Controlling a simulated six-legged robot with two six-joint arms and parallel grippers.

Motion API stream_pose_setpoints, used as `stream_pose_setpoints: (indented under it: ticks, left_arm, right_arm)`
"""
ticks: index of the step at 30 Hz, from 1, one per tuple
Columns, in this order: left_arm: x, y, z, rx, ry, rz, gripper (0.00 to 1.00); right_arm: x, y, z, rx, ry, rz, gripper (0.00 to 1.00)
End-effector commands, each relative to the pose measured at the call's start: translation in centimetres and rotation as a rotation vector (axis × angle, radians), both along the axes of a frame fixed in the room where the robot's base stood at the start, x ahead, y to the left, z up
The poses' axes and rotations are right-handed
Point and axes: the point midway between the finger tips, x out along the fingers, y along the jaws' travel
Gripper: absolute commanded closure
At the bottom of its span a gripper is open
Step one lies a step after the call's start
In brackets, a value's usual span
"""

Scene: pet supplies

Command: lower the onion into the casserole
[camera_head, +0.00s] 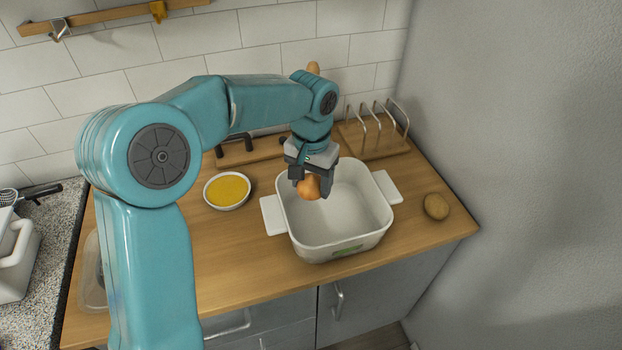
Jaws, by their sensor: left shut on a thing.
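My left gripper (311,186) is shut on the orange-brown onion (309,188). The gripper points down and holds the onion over the left part of the casserole's opening in this view. The gripper fingers hide part of the onion and some of the casserole's back left rim. My right gripper is not in view.
A brown, potato-like thing (436,206) lies right of the casserole, near the grey wall. A bowl of yellow contents (227,190) stands to the left. A wire rack (377,130) is at the back right. The wooden counter (250,260) is clear at front left.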

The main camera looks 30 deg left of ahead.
Motion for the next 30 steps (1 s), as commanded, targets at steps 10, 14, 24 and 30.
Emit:
stream_pose_setpoints:
  ticks: [10, 14, 24, 30]
  left_arm:
    - [0.0, 0.0, -2.2, 0.000, -0.001, 0.000, 0.74]
    - [0.0, 0.0, -2.9, 0.000, 0.000, 0.000, 0.74]
    - [0.0, 0.0, -4.8, 0.000, 0.000, 0.000, 0.74]
    - [0.0, 0.0, -5.9, 0.000, 0.000, 0.000, 0.74]
  right_arm:
    - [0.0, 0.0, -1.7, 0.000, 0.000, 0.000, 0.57]
    - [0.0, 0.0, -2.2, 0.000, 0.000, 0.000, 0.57]
    - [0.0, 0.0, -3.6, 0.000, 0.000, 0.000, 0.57]
    - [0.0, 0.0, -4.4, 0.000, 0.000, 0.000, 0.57]
